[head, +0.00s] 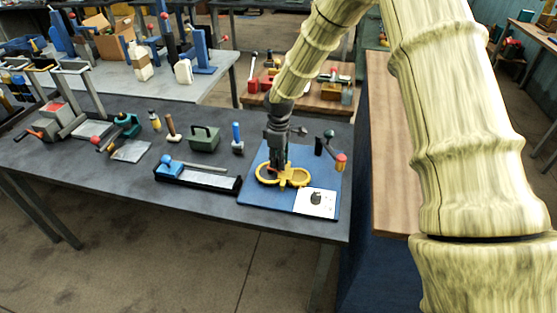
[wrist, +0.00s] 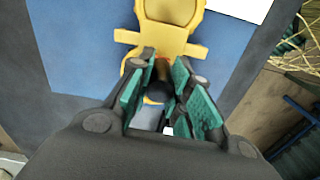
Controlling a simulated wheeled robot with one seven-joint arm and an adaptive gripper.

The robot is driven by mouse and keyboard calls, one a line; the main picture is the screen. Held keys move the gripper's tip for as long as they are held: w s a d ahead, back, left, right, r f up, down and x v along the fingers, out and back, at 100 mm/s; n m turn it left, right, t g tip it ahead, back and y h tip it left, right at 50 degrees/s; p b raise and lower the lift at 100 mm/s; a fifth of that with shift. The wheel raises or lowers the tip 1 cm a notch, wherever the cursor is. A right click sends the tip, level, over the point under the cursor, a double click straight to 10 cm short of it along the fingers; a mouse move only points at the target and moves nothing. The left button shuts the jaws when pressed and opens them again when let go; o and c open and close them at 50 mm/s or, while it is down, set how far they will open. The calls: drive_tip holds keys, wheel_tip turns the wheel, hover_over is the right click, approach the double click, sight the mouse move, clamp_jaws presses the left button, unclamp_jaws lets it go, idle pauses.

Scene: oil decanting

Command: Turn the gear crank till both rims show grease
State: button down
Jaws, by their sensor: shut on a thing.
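The yellow gear piece (head: 291,181), with rounded rims, sits on a blue board (head: 254,203). It also shows at the top of the wrist view (wrist: 181,45). My gripper (head: 273,165) points down at the far left side of the yellow piece. In the wrist view, the green-padded fingers of my gripper (wrist: 168,80) are shut on a dark round knob (wrist: 155,93), which looks like the crank's handle. The crank's arm is mostly hidden by the fingers. I cannot make out grease on the rims.
A white plate with a black knob (head: 316,199) lies at the board's front right. A red-ended lever (head: 341,160) stands at its right edge. A black tray (head: 198,178), a green box (head: 204,138) and a blue-handled tool (head: 237,139) are to the left.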

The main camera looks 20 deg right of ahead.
drive_tip(key=shift+w+n, duration=0.15)
drive_tip(key=shift+n, duration=0.15)
drive_tip(key=c, duration=1.3)
unclamp_jaws()
wheel_tip(320, 180, up, 12)
